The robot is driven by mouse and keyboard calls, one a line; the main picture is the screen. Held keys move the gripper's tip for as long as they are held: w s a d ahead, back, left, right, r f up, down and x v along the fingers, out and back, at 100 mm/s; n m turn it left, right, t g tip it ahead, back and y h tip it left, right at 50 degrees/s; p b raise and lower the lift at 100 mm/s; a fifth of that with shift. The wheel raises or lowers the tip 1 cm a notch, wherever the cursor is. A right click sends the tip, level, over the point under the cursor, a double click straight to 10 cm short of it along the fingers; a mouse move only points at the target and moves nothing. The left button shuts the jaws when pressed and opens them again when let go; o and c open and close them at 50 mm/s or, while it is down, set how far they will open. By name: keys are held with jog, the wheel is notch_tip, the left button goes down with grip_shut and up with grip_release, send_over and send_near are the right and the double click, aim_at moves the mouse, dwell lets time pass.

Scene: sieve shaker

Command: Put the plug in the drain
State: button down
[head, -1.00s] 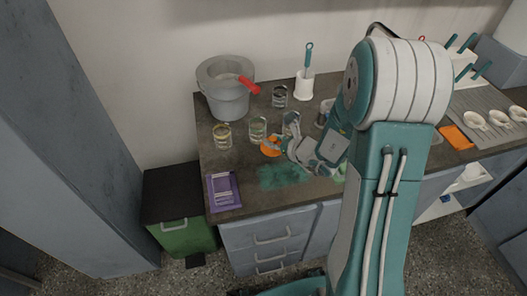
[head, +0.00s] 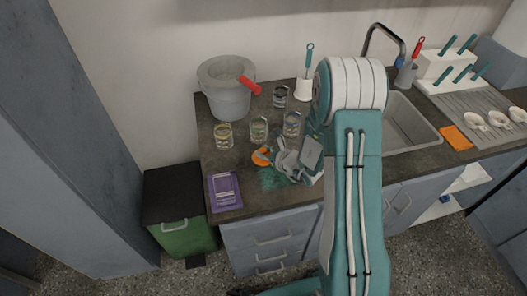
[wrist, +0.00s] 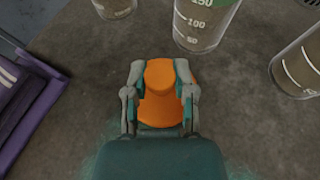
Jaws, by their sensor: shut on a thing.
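The plug (head: 261,155) is orange, with a round knob on a wider base. My gripper (wrist: 158,78) is shut on it, one finger on each side of the knob in the wrist view. In the head view my gripper (head: 270,154) is over the left part of the counter, among the glass beakers and the teal patch. I cannot tell whether the plug touches the counter. The sink (head: 428,138) is at the right, behind my arm. Its drain is not visible.
Beakers (head: 224,137) (head: 258,130) (head: 291,124) stand close behind the plug. A purple dustpan-like item (head: 224,190) lies left. Teal powder (head: 270,180) is spilled in front. A grey bucket (head: 226,95) stands at the back. A faucet (head: 382,30) arches over the sink.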

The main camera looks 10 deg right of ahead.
jog(key=shift+c, duration=2.2)
grip_release()
jog(key=shift+d, duration=0.35)
jog(key=shift+a, duration=0.15)
